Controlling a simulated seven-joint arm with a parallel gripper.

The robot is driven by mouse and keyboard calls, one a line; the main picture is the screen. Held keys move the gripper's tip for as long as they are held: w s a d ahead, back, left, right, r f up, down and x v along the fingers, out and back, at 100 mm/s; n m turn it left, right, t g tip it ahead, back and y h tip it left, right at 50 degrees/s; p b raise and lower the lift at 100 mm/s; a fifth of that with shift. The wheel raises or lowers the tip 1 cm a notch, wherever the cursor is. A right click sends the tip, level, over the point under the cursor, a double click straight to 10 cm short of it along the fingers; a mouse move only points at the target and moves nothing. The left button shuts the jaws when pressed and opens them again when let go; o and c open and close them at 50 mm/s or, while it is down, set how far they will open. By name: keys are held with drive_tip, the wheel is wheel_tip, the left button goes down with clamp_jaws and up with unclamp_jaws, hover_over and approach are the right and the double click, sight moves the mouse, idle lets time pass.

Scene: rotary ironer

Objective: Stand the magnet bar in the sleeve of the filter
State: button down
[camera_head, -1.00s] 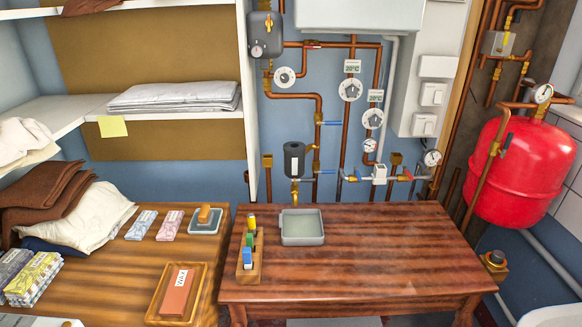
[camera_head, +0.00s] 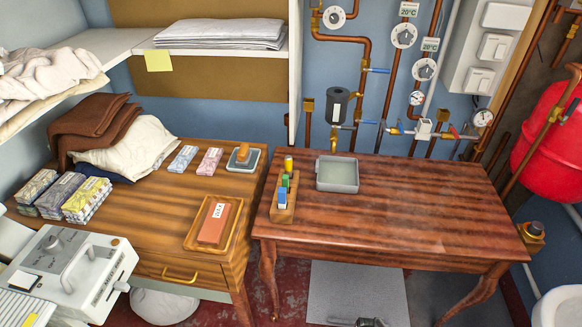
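A dark grey cylinder (camera_head: 338,105) with a white label hangs upright on the copper pipework behind the right table; it looks like the filter. A brass fitting sits below it. Its sleeve cannot be made out. A wooden holder (camera_head: 283,208) on the left end of the right table carries small upright pieces with yellow (camera_head: 288,163), green (camera_head: 285,181) and blue (camera_head: 282,196) parts. I cannot tell whether one is the magnet bar.
A shallow grey tray (camera_head: 338,186) sits beside the holder. The right part of the right table (camera_head: 430,215) is clear. The left table holds a wax block (camera_head: 214,222) in a wooden tray, small packets and cloths. Pipes and valves line the wall behind.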

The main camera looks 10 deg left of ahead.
idle(0.4)
drive_tip(key=c, duration=0.8)
unclamp_jaws()
